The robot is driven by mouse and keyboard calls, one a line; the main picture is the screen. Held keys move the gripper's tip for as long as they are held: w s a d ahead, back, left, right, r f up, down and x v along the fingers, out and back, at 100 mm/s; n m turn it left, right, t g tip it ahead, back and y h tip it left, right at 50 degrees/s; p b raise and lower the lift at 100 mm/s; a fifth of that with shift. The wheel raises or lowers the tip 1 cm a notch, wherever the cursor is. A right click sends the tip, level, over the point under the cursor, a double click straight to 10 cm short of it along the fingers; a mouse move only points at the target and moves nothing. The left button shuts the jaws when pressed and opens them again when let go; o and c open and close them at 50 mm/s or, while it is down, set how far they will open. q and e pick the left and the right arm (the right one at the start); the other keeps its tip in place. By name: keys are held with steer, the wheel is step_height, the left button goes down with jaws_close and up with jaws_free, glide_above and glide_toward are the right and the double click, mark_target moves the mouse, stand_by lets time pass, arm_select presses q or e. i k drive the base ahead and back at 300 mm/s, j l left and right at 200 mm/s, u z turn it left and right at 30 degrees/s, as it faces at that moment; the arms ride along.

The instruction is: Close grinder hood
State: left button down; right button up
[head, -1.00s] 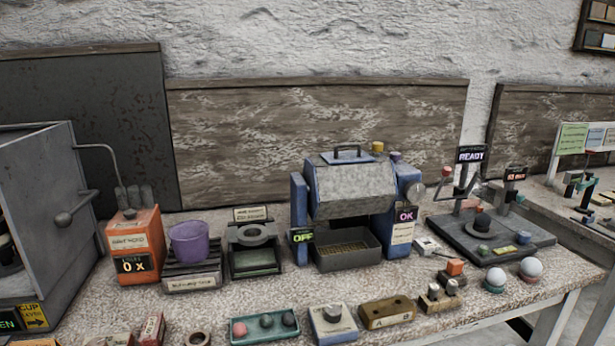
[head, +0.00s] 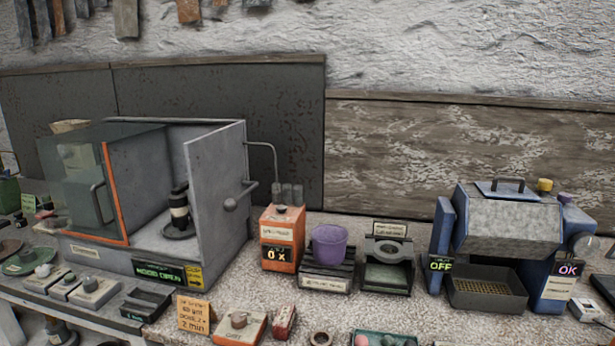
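The grinder hood (head: 160,262) is a grey box cabinet at the left of the bench. Its front opening is exposed, and a label on its lower front appears to read "HOOD OPEN" (head: 158,270). A glass panel with an orange edge (head: 112,195) and a handle is at its left side. A grey metal panel (head: 215,200) with a handle and a round knob is at its right side. A dark upright device with a pale band (head: 180,212), perhaps the grinder, stands inside on a round base. Neither of my grippers is in view.
Right of the hood are an orange counter box (head: 283,240) reading "0 X", a purple cup (head: 329,243) on a slatted stand, and a blue-grey machine (head: 508,225). Small trays and an orange-tan sign card (head: 196,316) line the front of the bench.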

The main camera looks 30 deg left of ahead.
mark_target(110, 132)
steer(key=u, duration=2.05)
